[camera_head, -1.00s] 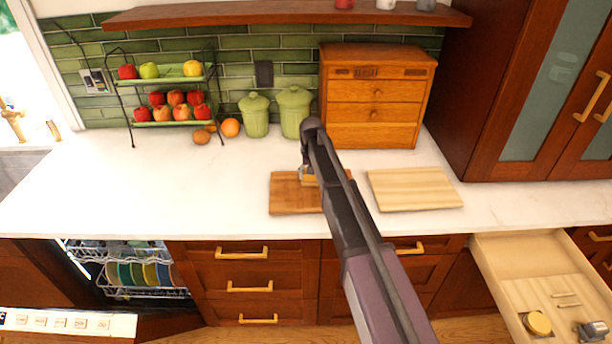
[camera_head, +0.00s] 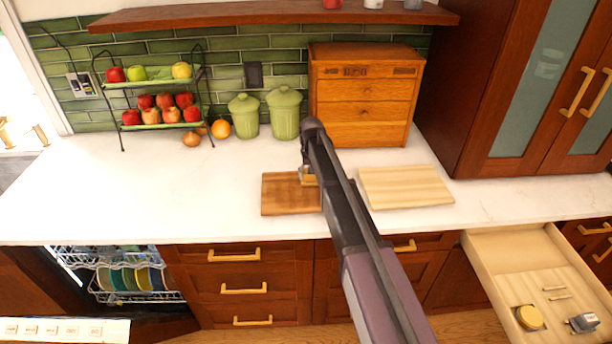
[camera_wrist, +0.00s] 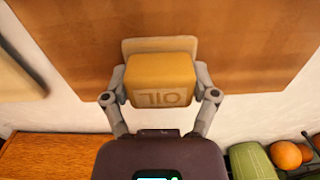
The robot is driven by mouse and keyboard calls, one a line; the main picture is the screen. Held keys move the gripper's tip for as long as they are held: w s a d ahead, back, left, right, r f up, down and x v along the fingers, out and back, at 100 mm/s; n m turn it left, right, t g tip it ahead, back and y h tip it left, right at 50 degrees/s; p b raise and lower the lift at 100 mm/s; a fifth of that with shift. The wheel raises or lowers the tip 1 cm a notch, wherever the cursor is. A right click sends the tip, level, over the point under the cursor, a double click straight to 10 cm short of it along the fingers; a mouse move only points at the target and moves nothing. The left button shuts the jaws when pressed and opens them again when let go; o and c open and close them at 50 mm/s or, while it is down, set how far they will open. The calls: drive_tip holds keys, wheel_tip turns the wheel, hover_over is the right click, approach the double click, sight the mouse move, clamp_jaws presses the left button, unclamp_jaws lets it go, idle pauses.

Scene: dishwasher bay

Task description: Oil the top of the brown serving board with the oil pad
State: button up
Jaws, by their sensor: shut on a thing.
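The brown serving board (camera_head: 289,196) lies flat on the white counter, left of a pale board. It fills the top of the wrist view (camera_wrist: 230,60). My gripper (camera_wrist: 160,90) is shut on the oil pad (camera_wrist: 160,72), a yellow block marked OIL with a tan layer under it. The pad is over the board's edge nearest the drawer box in the wrist view; whether it touches the board I cannot tell. In the head view my arm hides part of the board, and only a sliver of the pad (camera_head: 309,180) shows beside my gripper (camera_head: 306,176).
A pale board (camera_head: 405,187) lies close to the right. A wooden drawer box (camera_head: 362,98), green canisters (camera_head: 284,112) and a fruit rack (camera_head: 153,98) stand behind. An open drawer (camera_head: 545,285) juts out at lower right. The counter's left is clear.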

drive_tip(key=shift+d, duration=0.45)
drive_tip(key=shift+d, duration=0.15)
drive_tip(key=shift+w+d, duration=0.15)
drive_tip(key=shift+d, duration=0.6)
drive_tip(key=shift+w+d, duration=0.15)
drive_tip(key=shift+d, duration=0.6)
drive_tip(key=shift+d, duration=0.15)
drive_tip(key=shift+w+d, duration=0.15)
drive_tip(key=shift+d, duration=0.65)
drive_tip(key=shift+w+d, duration=0.1)
drive_tip(key=shift+d, duration=0.65)
drive_tip(key=shift+d, duration=0.15)
drive_tip(key=shift+w+d, duration=0.15)
drive_tip(key=shift+d, duration=0.6)
drive_tip(key=shift+w+d, duration=0.1)
drive_tip(key=shift+d, duration=0.65)
drive_tip(key=shift+w, duration=0.1)
